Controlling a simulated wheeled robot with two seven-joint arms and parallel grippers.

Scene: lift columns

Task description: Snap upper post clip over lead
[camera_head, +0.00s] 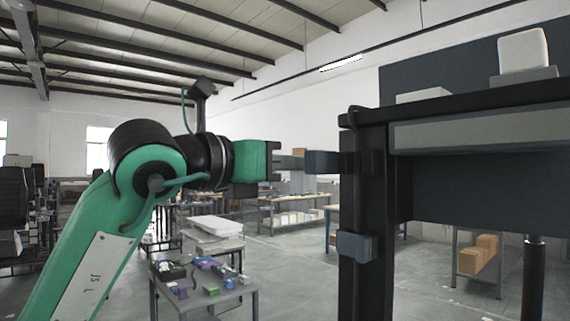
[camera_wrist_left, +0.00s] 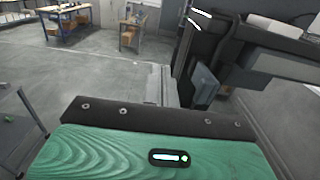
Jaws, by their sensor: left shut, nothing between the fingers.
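The black upright post (camera_head: 373,225) of the desk stands right of centre in the head view. The upper clip (camera_head: 322,161), a dark grey block, sticks out to the left from the post and looks open. The lower clip (camera_head: 355,246), blue-grey, sits flat against the post. The black lead (camera_head: 352,122) bends over at the post's top; its run lower down is hard to tell from the post. My left gripper (camera_head: 300,163) is shut and empty, its tips at the upper clip's left end; contact cannot be told. The wrist view shows the fingers (camera_wrist_left: 160,86) beside a blue-grey clip (camera_wrist_left: 205,85). My right gripper is out of view.
The desk top (camera_head: 470,101) and its grey drawer front extend right from the post. A low table with small coloured parts (camera_head: 205,290) stands at the lower left. Benches and boxes are farther back. Open floor lies between.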

